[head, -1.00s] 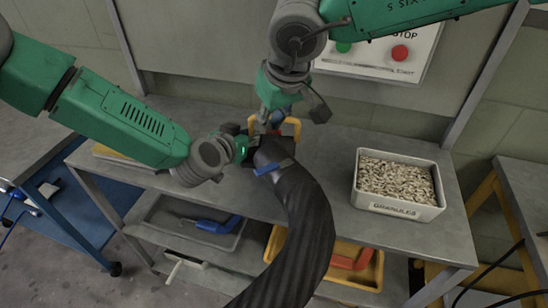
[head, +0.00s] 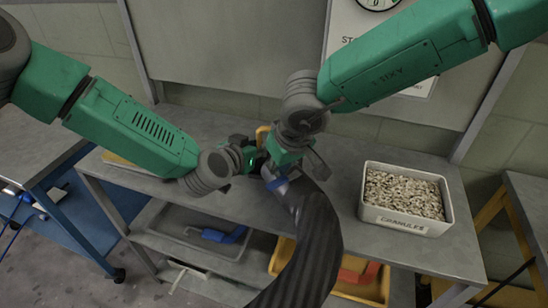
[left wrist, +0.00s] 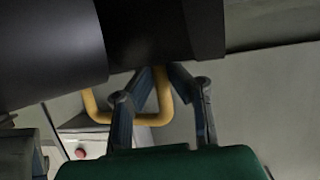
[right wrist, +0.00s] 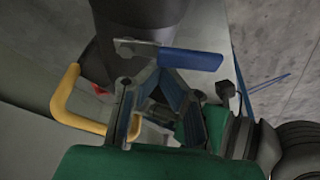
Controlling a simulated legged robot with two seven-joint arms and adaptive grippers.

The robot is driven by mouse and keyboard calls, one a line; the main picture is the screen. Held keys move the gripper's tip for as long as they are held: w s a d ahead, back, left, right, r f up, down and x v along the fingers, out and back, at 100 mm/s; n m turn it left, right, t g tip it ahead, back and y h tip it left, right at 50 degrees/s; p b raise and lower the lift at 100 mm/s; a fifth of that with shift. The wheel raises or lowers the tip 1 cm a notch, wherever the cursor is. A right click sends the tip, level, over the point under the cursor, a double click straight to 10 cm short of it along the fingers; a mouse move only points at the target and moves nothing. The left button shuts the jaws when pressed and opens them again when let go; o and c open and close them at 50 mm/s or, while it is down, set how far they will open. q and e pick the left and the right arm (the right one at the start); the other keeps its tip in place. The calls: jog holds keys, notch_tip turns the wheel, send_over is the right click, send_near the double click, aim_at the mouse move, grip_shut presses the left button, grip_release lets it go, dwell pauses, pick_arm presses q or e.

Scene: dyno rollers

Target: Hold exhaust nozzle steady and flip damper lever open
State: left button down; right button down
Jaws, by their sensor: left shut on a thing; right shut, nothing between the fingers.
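The black exhaust nozzle (left wrist: 165,35) fills the top of the left wrist view, with a yellow handle (left wrist: 130,117) below it. My left gripper (left wrist: 160,74) is shut on the handle's upright bar, just under the nozzle. In the head view my left gripper (head: 258,160) is at the nozzle, partly hidden by the right arm. The blue damper lever (right wrist: 192,59) sticks out sideways from a grey bracket on the nozzle. My right gripper (right wrist: 155,68) is shut and empty, with its tips close by the lever; contact is unclear. In the head view the lever (head: 278,184) shows beneath my right gripper (head: 274,172).
A ribbed black hose (head: 318,235) curves from the nozzle down over the bench (head: 225,205). A white bin of granules (head: 405,223) stands at the right. Trays (head: 170,232) sit on the shelf below. A panel with a dial (head: 377,3) is on the back wall.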

jog(key=shift+s+d, duration=0.2)
jog(key=shift+s, duration=0.1)
